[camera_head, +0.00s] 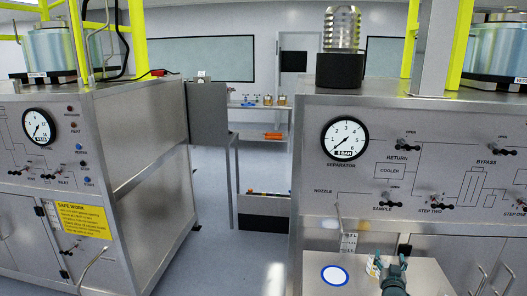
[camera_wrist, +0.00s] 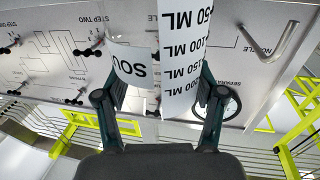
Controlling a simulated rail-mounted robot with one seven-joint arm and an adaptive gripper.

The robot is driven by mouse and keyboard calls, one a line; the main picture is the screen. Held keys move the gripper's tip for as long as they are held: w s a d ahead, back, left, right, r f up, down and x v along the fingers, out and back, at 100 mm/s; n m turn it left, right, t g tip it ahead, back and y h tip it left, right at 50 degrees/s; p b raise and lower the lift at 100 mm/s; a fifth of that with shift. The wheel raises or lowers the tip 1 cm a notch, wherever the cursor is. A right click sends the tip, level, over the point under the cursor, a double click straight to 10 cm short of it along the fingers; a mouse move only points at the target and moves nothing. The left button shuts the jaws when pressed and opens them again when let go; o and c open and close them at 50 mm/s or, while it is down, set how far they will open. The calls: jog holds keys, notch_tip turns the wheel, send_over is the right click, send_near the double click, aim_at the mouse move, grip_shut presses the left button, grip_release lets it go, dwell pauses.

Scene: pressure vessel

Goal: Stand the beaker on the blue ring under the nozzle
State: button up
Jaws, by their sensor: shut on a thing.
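The blue ring (camera_head: 335,276) lies bare on the pale shelf (camera_head: 427,275) at the bottom of the head view. My gripper (camera_head: 385,264) is to the right of the ring, shut on the beaker (camera_head: 373,267). The beaker is clear, and in the head view it is small and partly hidden by my gripper. In the wrist view the beaker (camera_wrist: 180,68) is between my fingers (camera_wrist: 162,90), with a white ML scale and a partly cut-off label. The bent nozzle (camera_wrist: 283,43) is at the upper right there. I cannot tell whether the beaker touches the shelf.
The steel panel (camera_head: 410,165) with a gauge (camera_head: 344,139) and several valve handles rises behind the shelf. A small marked strip (camera_head: 349,242) shows above the ring. Another cabinet (camera_head: 140,170) stands left, with open floor between.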

jog(key=w+a+n+y, duration=0.2)
jog(key=a+y, duration=0.1)
jog(key=a, duration=1.1)
jog(key=w+a+n+t+y, duration=0.1)
jog(key=w+a+n+y, duration=0.1)
jog(key=a, duration=1.3)
jog(key=shift+w+y, duration=0.25)
jog(key=shift+y, duration=0.45)
jog(key=shift+r, duration=0.1)
jog(key=s+d+f+m+h, duration=0.1)
jog(key=s+d, duration=0.3)
jog(key=d, duration=1.5)
jog(key=s+d+f+m+h, duration=0.1)
jog(key=s+d+h, duration=0.3)
jog(key=d, duration=1.6)
jog(key=shift+s+d+m, duration=0.2)
jog(key=shift+s+m, duration=0.2)
jog(key=shift+s, duration=0.15)
